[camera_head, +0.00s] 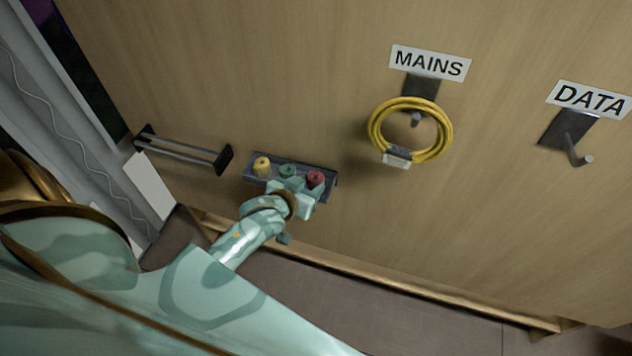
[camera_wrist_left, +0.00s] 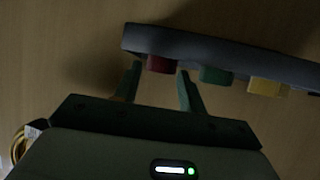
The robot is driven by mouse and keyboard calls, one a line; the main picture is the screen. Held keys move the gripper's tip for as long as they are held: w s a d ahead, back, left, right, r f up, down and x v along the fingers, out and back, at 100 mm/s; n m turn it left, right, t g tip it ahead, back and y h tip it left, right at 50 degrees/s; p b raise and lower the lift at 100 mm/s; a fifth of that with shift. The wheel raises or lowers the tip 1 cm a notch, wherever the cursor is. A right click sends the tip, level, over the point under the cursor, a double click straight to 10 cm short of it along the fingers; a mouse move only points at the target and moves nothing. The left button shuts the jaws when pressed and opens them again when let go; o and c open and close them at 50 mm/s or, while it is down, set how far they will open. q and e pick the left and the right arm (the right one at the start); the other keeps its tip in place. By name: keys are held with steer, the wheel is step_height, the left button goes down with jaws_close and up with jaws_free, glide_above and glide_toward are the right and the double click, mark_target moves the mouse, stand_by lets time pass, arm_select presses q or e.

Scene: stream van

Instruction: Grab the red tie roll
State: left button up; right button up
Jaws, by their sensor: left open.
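The red tie roll (camera_head: 315,178) sits at the right end of a small dark shelf (camera_head: 262,155) on the wooden wall. In the left wrist view the red roll (camera_wrist_left: 158,64) shows beyond and between my fingertips. My left gripper (camera_head: 306,184) is open at the shelf's front, its two fingers (camera_wrist_left: 160,72) pointing at the red roll, one to each side. I cannot tell whether they touch it. The gripper partly hides the shelf's front in the head view. My right gripper is not in view.
A green roll (camera_head: 287,170) and a yellow roll (camera_head: 262,166) share the shelf, the green one close to a finger. A black rack (camera_head: 183,150) is left. A yellow cable coil (camera_head: 410,130) hangs under MAINS; the DATA hook (camera_head: 573,145) is empty.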

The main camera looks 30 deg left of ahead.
mark_target(312, 183)
arm_select(q)
steer(key=b+x, duration=0.1)
steer(key=x, duration=0.4)
steer(key=shift+a+f, duration=0.15)
steer(key=shift+f, duration=0.15)
steer(key=c, duration=0.6)
steer(key=shift+r, duration=0.1)
